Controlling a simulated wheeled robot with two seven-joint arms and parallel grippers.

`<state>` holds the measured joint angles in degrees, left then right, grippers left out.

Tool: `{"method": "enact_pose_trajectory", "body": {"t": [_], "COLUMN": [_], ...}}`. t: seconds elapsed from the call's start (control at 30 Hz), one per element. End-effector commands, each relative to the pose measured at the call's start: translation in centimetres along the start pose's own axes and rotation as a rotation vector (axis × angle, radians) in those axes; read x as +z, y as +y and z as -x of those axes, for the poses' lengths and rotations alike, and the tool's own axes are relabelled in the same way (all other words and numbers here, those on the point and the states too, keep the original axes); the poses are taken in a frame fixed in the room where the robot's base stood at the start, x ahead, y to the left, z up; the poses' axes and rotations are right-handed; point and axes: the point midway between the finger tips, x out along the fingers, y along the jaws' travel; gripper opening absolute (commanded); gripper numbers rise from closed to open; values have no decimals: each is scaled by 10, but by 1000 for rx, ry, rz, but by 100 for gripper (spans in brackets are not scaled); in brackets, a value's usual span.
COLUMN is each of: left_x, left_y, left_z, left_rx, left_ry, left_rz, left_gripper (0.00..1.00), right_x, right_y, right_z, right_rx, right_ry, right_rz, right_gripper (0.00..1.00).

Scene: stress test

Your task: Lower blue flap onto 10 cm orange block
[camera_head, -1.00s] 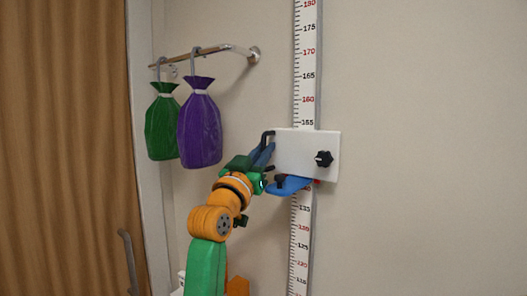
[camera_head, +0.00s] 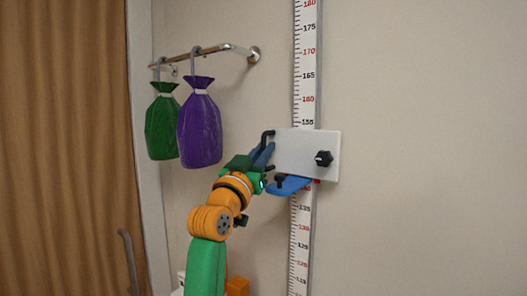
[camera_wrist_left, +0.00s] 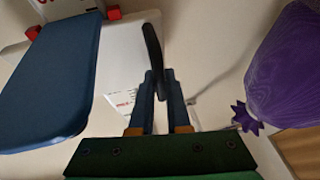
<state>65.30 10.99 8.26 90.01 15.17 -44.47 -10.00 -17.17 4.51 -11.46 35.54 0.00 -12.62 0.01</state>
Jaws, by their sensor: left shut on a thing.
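The blue flap (camera_head: 290,185) sticks out level from the bottom of a white plate (camera_head: 300,150) on the wall's measuring scale. It also shows in the left wrist view (camera_wrist_left: 55,75), large at the left. My left gripper (camera_head: 264,158) is at the plate's left side, above the flap and apart from it. In the left wrist view its fingers (camera_wrist_left: 159,92) are shut on a black handle (camera_wrist_left: 153,45). An orange block shape (camera_head: 237,287) shows low beside my arm, partly cut off; its size cannot be told. My right gripper is out of view.
The vertical scale (camera_head: 303,80) runs along the wall. A black knob (camera_head: 324,158) is on the plate. A purple bag (camera_head: 200,130) and a green bag (camera_head: 161,128) hang from a metal rail (camera_head: 205,52) at the left. The wall at the right is clear.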

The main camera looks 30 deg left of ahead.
Motion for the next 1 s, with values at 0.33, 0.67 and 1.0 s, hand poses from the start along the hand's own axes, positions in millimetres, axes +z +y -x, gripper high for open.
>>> {"method": "enact_pose_trajectory", "body": {"t": [0.33,0.67,1.0], "left_x": [2,72,183], "left_y": [0,0,1], "left_z": [2,30,76], "left_rx": [-1,0,0], "left_ry": [3,-2,-3], "left_rz": [0,-2,-2], "left_gripper": [0,0,0], "right_x": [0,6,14], "right_y": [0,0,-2], "right_z": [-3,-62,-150], "right_rx": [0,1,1], "right_ry": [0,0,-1], "right_rz": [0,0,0], "right_gripper": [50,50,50]}}
